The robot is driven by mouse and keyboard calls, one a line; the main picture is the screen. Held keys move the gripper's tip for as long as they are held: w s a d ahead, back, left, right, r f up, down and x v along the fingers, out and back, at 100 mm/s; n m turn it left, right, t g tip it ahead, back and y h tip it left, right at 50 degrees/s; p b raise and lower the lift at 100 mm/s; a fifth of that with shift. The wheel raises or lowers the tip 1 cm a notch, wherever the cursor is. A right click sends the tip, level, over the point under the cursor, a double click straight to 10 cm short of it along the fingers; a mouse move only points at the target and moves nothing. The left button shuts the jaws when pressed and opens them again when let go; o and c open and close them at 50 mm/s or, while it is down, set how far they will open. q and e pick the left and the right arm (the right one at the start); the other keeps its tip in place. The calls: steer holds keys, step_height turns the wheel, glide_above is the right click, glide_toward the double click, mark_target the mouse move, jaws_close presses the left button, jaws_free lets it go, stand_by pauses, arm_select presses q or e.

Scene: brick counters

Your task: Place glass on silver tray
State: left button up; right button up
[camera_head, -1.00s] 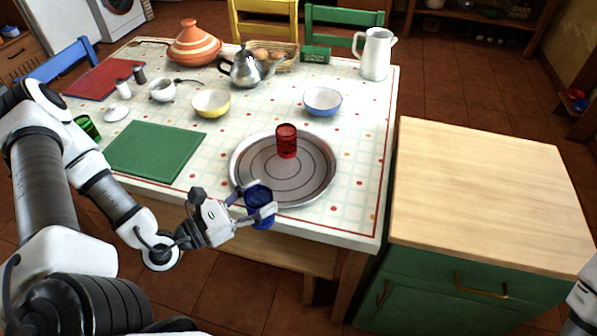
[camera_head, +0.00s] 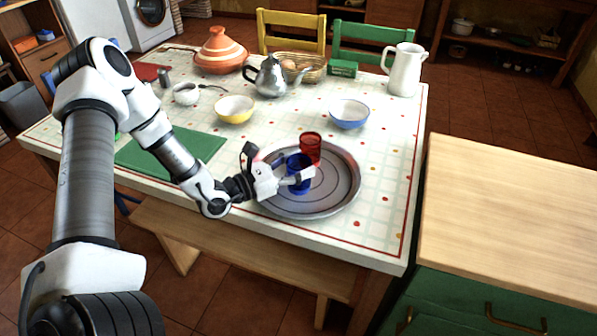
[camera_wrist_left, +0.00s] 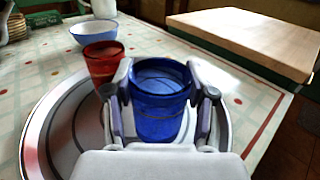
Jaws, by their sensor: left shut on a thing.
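My left gripper (camera_head: 300,172) is shut on a blue glass (camera_head: 297,185), with a finger on each side of it. The blue glass is upright and over the silver tray (camera_head: 343,200). I cannot tell whether its base touches the tray. In the left wrist view the blue glass (camera_wrist_left: 160,100) sits between the fingers, and its lower part is partly hidden by the gripper. A red glass (camera_head: 310,147) stands on the tray, just behind the blue one. It also shows in the left wrist view (camera_wrist_left: 103,64). My right gripper is not in view.
A blue bowl (camera_head: 349,114) and a yellow bowl (camera_head: 235,109) stand behind the tray. A green mat (camera_head: 195,145) lies to its left. A teapot (camera_head: 270,78) and a white pitcher (camera_head: 404,70) stand farther back. A wooden counter (camera_head: 510,210) is to the right.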

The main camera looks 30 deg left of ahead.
arm_select(q)
steer(key=shift+a+f, duration=0.1)
steer(key=shift+f, duration=0.65)
steer(key=shift+f, duration=0.1)
steer(key=o, duration=1.3)
steer(key=shift+c, duration=0.2)
